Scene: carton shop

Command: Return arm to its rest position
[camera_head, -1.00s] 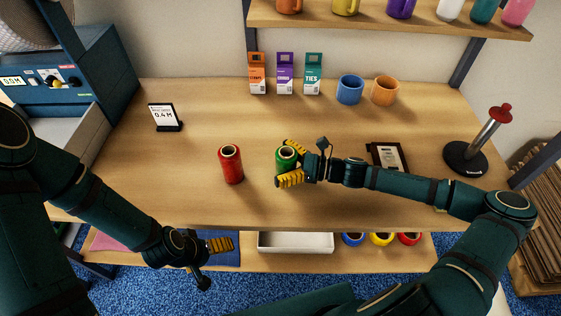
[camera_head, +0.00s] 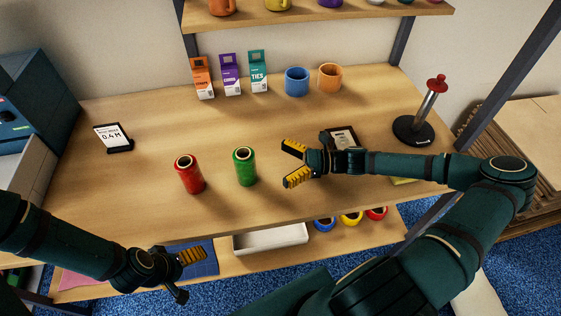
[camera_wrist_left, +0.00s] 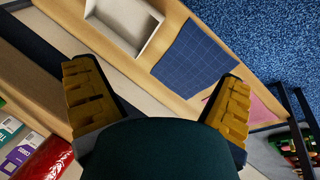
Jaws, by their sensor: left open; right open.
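My right gripper (camera_head: 290,164) is open and empty above the table (camera_head: 130,180). Its yellow fingers are apart, to the right of a green can (camera_head: 244,167) and clear of it. The green can stands upright on the table beside an upright red can (camera_head: 189,174). My left gripper (camera_head: 190,257) is low in front of the table's front edge. The left wrist view shows its two fingers (camera_wrist_left: 160,100) spread wide, with nothing between them.
Boxes (camera_head: 231,75), a blue mug (camera_head: 297,81) and an orange mug (camera_head: 330,77) stand at the back. A dark stand with a red knob (camera_head: 425,110) and a framed card (camera_head: 341,138) are right. A white tray (camera_head: 270,238) sits on the lower shelf.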

